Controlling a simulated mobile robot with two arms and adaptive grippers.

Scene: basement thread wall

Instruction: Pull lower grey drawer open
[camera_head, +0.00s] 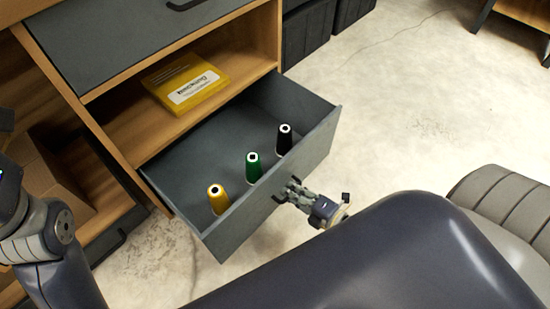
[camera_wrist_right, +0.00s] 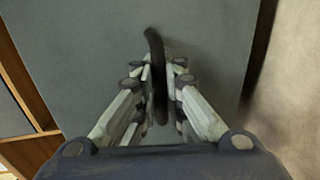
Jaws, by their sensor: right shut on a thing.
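The lower grey drawer (camera_head: 262,192) is pulled out of the wooden cabinet, with its inside showing. A yellow spool (camera_head: 218,200), a green spool (camera_head: 253,167) and a black spool (camera_head: 284,140) stand upright in it near the front panel. My right gripper (camera_head: 290,192) is at the drawer's front, shut on its dark handle. In the right wrist view the handle (camera_wrist_right: 154,45) runs between the fingers of the gripper (camera_wrist_right: 160,85), in front of the grey panel. My left arm shows at the left edge of the head view; its gripper is out of view.
A yellow box (camera_head: 185,82) lies on the open shelf above the drawer. An upper grey drawer (camera_head: 130,45) is shut. Dark bins (camera_head: 308,40) stand behind the cabinet. The pale floor (camera_head: 420,110) to the right is mostly clear.

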